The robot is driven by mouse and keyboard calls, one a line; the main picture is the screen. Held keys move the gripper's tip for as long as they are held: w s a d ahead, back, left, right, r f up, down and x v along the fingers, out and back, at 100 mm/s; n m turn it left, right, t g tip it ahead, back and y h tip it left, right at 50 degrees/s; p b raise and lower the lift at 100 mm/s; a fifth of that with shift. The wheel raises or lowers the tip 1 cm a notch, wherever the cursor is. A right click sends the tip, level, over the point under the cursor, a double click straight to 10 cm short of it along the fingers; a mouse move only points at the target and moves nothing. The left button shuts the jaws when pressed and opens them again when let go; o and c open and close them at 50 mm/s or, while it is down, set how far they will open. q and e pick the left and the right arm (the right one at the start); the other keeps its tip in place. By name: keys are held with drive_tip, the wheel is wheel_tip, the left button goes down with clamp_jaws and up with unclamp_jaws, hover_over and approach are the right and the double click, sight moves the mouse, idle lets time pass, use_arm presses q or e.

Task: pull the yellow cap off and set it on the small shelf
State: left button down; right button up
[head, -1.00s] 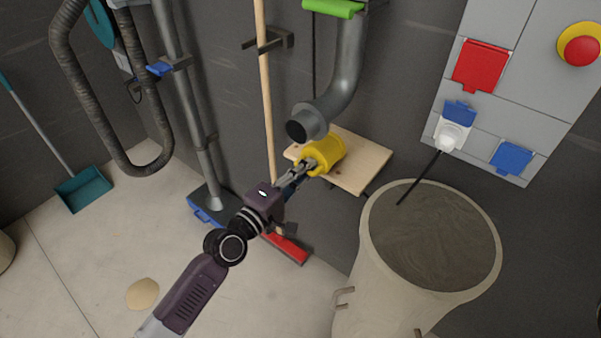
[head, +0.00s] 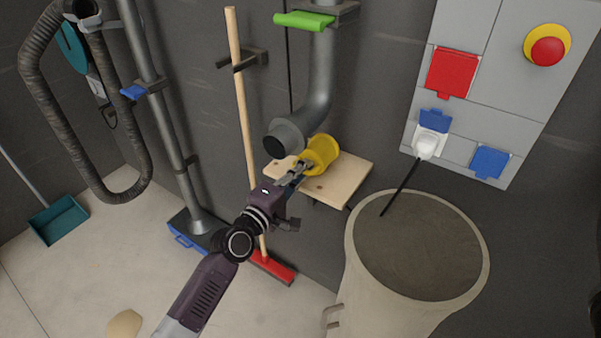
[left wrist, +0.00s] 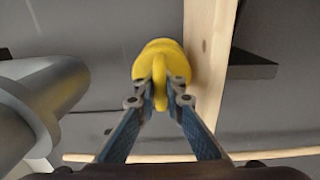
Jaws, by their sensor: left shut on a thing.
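The yellow cap (head: 320,155) is off the grey pipe's open dark end (head: 285,138) and sits just right of it in the head view. My left gripper (head: 303,169) is shut on the cap's tab, and the left wrist view shows both fingertips (left wrist: 160,88) pinching the cap (left wrist: 160,62). The small wooden shelf (head: 345,182) is behind and below the cap in the head view. In the left wrist view the cap overlaps the left side of the shelf board (left wrist: 207,50). I cannot tell whether they touch. My right gripper is not in view.
The pipe (left wrist: 45,95) is close on the left in the wrist view. A large bin (head: 420,250) stands right of the shelf. A wooden broom handle (head: 243,110) rises left of the pipe. The shelf's right part is bare.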

use_arm(q)
drive_tip(key=shift+f, duration=0.2)
idle(0.6)
drive_tip(key=shift+f+b, duration=0.1)
drive_tip(key=shift+b, duration=0.2)
drive_tip(key=c, duration=1.7)
unclamp_jaws()
drive_tip(key=shift+f, duration=0.1)
drive_tip(key=shift+f, duration=0.1)
